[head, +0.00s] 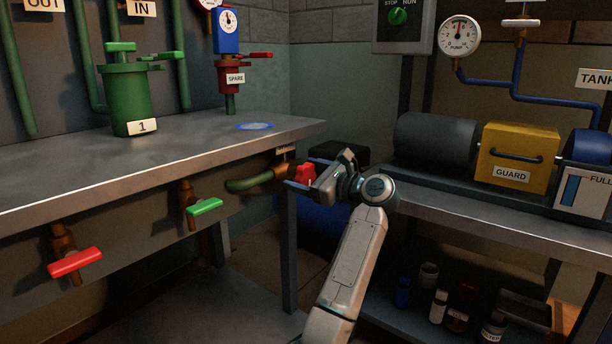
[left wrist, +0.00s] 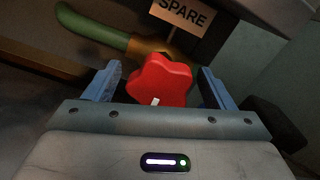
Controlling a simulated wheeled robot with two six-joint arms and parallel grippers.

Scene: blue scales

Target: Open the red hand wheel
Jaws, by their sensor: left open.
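The red hand wheel (head: 306,172) is at the end of a brass fitting under the right end of the left bench. In the left wrist view the wheel (left wrist: 160,78) has a lobed rim and a small white mark at its lower edge. My left gripper (head: 298,177) is open, with its blue fingers on either side of the wheel. In the left wrist view the left gripper (left wrist: 160,70) shows a gap between each finger and the rim. The jaws partly hide the wheel in the head view. My right gripper is not in view.
A green pipe (head: 245,184) runs into the brass fitting, below a SPARE tag (left wrist: 184,14). The bench top (head: 200,145) overhangs close above. A blue drum (head: 325,222) stands behind. Red (head: 75,262) and green (head: 204,207) lever handles hang under the bench to the left.

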